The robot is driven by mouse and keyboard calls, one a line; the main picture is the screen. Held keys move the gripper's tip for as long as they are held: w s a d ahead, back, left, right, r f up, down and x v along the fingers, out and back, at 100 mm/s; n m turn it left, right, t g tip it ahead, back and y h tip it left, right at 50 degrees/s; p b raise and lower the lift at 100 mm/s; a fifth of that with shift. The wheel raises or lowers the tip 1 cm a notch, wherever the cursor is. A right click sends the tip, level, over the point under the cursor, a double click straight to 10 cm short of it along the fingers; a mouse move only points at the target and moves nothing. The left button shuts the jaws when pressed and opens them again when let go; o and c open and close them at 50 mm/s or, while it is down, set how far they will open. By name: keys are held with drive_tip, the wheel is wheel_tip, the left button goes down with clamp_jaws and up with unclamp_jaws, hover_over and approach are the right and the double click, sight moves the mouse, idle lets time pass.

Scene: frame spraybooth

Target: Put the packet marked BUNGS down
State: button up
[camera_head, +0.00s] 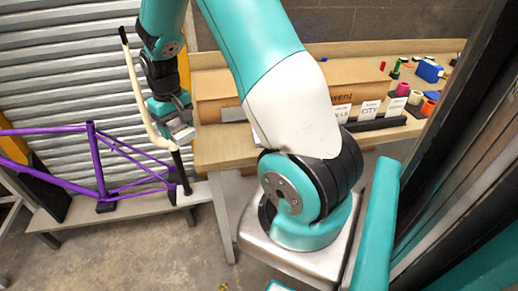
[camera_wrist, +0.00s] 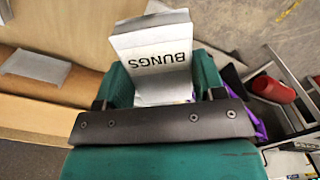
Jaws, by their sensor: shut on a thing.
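The packet marked BUNGS (camera_wrist: 152,50) is white with black letters, upside down in the wrist view. It sits between the green fingers of my gripper (camera_wrist: 163,88), which is shut on it. The packet's lower part is hidden by the gripper's dark bar. In the head view my gripper (camera_head: 170,108) is left of the wooden bench, above the end of the low stand. A small pale shape at its tip is probably the packet, but its lettering cannot be read there.
A wooden bench (camera_head: 217,146) carries a grey flat pad (camera_head: 232,114), a dark rack (camera_head: 378,124) with white cards, and coloured items including a blue block (camera_head: 429,71). A purple bicycle frame (camera_head: 97,160) stands on a low stand (camera_head: 75,222) at left. A red cup-shaped thing (camera_wrist: 273,89) shows at right.

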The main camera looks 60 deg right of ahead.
drive_tip(key=s+d+r+m+b, duration=0.35)
drive_tip(key=s+d+r, duration=0.25)
drive_tip(key=d+r, duration=0.4)
hover_over(221, 147)
drive_tip(key=shift+n, duration=0.45)
wheel_tip(221, 147, down, 16)
drive_tip(key=shift+d+r, duration=0.1)
drive_tip(key=shift+r, duration=0.1)
drive_tip(key=shift+f, duration=2.15)
drive_tip(key=shift+f, duration=0.2)
drive_tip(key=o, duration=0.9)
drive_tip(key=shift+r, duration=0.2)
